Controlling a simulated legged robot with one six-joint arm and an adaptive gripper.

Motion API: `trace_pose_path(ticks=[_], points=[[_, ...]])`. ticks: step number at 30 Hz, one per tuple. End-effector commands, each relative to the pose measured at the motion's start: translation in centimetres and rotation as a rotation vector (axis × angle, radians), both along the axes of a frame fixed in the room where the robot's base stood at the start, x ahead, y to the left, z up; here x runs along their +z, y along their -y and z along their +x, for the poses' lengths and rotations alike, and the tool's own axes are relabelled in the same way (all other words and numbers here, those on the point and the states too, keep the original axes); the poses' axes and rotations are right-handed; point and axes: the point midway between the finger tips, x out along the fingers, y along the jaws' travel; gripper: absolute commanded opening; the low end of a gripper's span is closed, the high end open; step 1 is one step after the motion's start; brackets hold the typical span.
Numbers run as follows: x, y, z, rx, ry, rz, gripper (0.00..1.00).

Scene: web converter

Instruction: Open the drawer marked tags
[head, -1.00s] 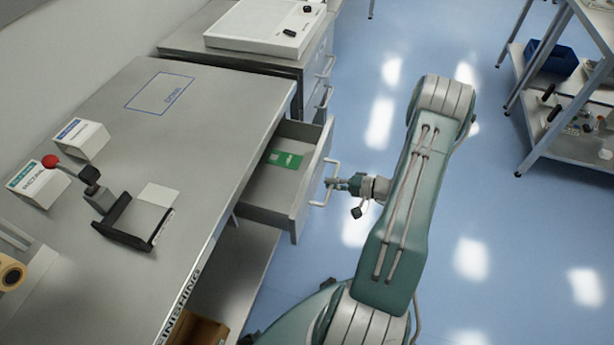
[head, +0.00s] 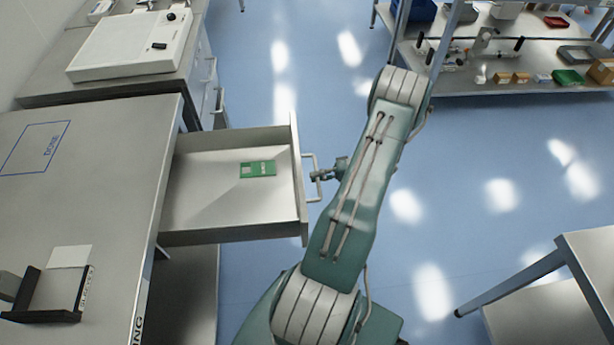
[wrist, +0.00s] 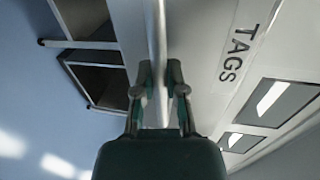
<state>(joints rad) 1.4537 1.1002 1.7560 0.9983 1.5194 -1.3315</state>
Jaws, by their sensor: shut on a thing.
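The drawer (head: 230,227) stands pulled far out from under the grey worktop in the head view. A green card (head: 258,169) lies inside it, and the rest of its floor looks bare. The word TAGS (wrist: 238,52) shows on the drawer's front in the wrist view. My gripper (head: 322,176) is at the drawer's bar handle (head: 312,190). In the wrist view my gripper (wrist: 160,88) has its two fingers on either side of the handle bar (wrist: 157,35) and is shut on it.
The worktop (head: 110,130) carries a DONE outline and a black fixture (head: 45,295). A white device (head: 130,42) stands on the bench behind. Shelving (head: 500,85) is at the back right, and a table (head: 590,255) at the lower right. Blue floor is free between.

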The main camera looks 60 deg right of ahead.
Motion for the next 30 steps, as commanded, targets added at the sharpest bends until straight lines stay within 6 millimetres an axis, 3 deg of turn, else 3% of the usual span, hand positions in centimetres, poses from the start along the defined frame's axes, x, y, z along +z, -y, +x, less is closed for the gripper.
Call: trace_pose_path(ticks=[12, 13, 15, 26, 30], points=[[-0.5, -0.3, -0.4, 0.007, -0.01, 0.007, 0.0], [-0.5, -0.3, -0.4, 0.007, -0.01, 0.007, 0.24], [-0.5, -0.2, -0.3, 0.007, -0.01, 0.006, 0.51], [-0.2, 0.1, -0.3, 0.004, -0.005, 0.002, 0.51], [0.0, 0.9, -1.3, 0.002, -0.005, -0.001, 0.51]])
